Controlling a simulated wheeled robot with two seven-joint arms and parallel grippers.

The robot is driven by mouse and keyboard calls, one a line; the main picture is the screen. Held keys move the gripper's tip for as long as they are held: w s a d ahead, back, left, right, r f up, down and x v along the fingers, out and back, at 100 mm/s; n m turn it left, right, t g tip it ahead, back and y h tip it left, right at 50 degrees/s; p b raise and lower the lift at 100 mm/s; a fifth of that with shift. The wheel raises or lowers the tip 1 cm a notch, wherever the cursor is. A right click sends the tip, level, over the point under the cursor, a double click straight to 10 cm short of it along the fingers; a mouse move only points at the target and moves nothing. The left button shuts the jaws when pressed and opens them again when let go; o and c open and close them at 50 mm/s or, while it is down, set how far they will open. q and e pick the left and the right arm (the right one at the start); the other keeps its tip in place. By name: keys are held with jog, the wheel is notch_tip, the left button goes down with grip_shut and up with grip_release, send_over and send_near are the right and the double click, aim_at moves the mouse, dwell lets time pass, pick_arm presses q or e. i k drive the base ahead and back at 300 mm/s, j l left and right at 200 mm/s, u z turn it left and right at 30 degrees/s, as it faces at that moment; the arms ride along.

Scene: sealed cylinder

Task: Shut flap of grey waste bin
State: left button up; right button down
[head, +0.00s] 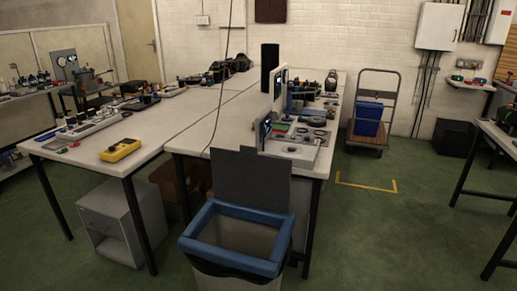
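The grey waste bin (236,262) stands on the floor at the bottom centre of the head view, in front of the white workbench. A blue rim (230,262) frames its open top. Its flap (251,177), a flat dark grey panel, stands upright at the back edge of the rim, so the bin is open. The inside that shows looks empty, but its bottom is hidden. The lower part of the bin is cut off by the picture edge. Neither of my grippers is in view.
The white workbench (190,105) behind the bin carries tools, monitors and a yellow multimeter (121,150). A grey cabinet (111,224) stands under it at the left. A trolley with a blue crate (368,119) is at the back right. Green floor right of the bin is clear.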

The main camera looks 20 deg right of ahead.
aim_at(246, 177)
jog(key=i+l+u, duration=0.1)
jog(key=l, duration=0.3)
jog(key=i+l+u, duration=0.1)
jog(key=i+l, duration=0.15)
jog(key=l, duration=0.15)
jog(key=i+l+u, duration=0.1)
jog(key=l, duration=0.3)
jog(key=i+l+u, duration=0.15)
jog(key=l, duration=0.3)
jog(key=i+l+u, duration=0.1)
jog(key=l, duration=0.35)
jog(key=i+l+u, duration=0.1)
jog(key=i+l, duration=0.15)
jog(key=l, duration=0.2)
jog(key=i+l+u, duration=0.1)
jog(key=l, duration=0.35)
